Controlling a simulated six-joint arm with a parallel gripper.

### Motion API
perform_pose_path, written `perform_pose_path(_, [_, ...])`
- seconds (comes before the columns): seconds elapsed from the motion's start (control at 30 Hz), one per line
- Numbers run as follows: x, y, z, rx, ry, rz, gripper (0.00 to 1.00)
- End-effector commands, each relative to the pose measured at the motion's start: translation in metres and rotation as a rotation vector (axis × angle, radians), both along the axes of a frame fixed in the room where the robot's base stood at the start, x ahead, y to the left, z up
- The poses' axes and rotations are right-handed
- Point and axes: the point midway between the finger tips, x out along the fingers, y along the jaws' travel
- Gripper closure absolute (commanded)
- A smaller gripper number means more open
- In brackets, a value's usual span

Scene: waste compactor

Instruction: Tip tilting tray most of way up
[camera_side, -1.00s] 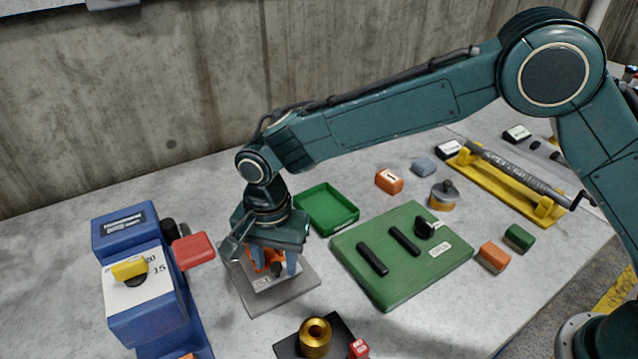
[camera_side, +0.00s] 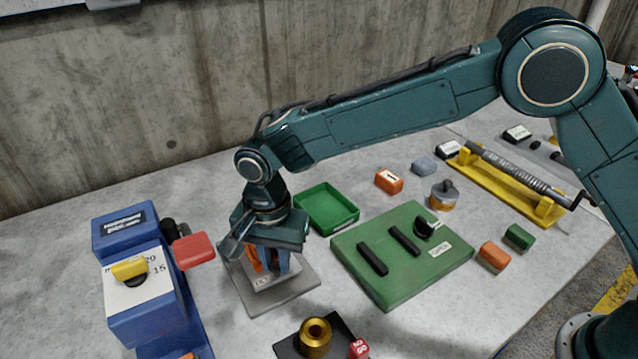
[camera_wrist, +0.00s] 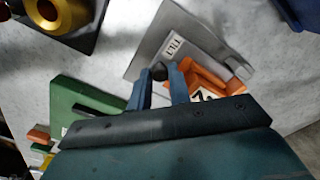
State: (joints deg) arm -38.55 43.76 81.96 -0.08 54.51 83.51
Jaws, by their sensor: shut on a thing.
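The tilting tray unit is a grey plate (camera_side: 247,296) with a white label, also in the wrist view (camera_wrist: 195,30), where the label seems to read TILT. An orange tray part (camera_wrist: 235,84) sits on it beside my fingers; only a sliver of it (camera_side: 256,265) shows in the side view. My gripper (camera_wrist: 159,84) has its two blue fingers shut on a small black knob (camera_wrist: 158,71) at the tray. In the side view my gripper (camera_side: 272,264) is low over the plate and hides the knob. The tray's tilt is hard to judge.
A blue machine (camera_side: 150,318) with a red paddle (camera_side: 194,249) stands close to the left. A green bin (camera_side: 327,209) is behind, a green board (camera_side: 400,270) to the right. A brass ring (camera_side: 316,336) on a black base is in front.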

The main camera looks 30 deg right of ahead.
Motion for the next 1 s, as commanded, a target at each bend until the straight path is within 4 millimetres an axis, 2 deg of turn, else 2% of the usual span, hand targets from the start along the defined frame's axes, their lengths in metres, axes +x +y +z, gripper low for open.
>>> perform_pose_path(0.77, [0.019, 0.0, 0.026, 0.009, -0.018, -0.01, 1.0])
perform_pose_path(1.0, [0.027, -0.002, 0.033, 0.008, 0.088, -0.014, 1.0])
